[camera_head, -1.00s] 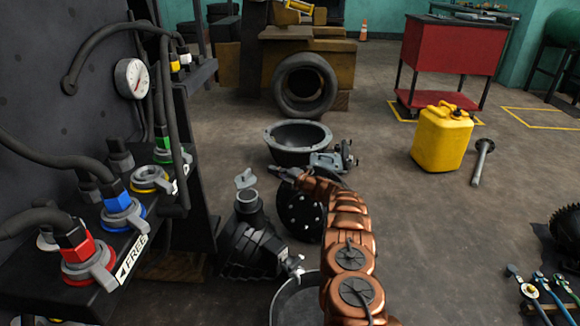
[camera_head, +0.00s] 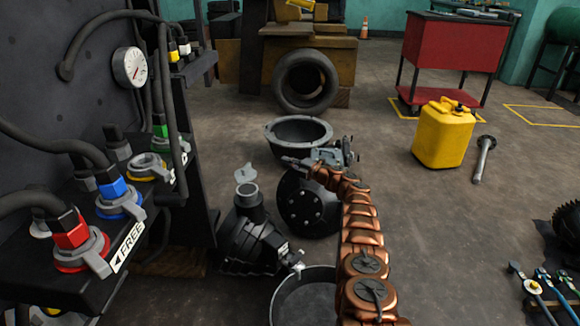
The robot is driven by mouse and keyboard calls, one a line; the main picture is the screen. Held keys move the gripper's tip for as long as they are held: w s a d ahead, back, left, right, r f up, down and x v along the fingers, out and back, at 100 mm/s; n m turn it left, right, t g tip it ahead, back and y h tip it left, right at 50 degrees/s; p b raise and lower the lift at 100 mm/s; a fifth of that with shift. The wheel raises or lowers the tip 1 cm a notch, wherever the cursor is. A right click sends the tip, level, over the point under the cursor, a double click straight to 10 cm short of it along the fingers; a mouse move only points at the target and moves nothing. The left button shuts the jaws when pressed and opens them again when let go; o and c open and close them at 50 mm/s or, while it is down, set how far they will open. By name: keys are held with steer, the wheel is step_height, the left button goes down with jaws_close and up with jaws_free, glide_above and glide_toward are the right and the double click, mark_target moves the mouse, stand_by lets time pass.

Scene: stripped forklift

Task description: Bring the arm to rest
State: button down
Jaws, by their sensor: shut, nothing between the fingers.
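My copper-coloured segmented arm rises from the bottom edge of the view, right of centre, and bends left at its far end. My gripper (camera_head: 292,161) is at that end, small and dark, pointing left. It is shut and holds nothing that I can see. In the picture it lies in front of the black bowl-shaped housing (camera_head: 297,146) and above the black round flange (camera_head: 307,205). The gap between it and these parts is hard to judge.
At left stands a dark panel with a gauge (camera_head: 130,68), hoses and coloured couplings. A black pump-like part (camera_head: 250,240) and a round pan (camera_head: 303,300) are left of my arm. A yellow canister (camera_head: 443,133) is at right. Open floor lies between arm and canister.

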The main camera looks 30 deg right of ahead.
steer(key=shift+d+f+b, duration=0.1)
steer(key=shift+d+b, duration=0.45)
steer(key=shift+b, duration=0.5)
steer(key=shift+d, duration=0.1)
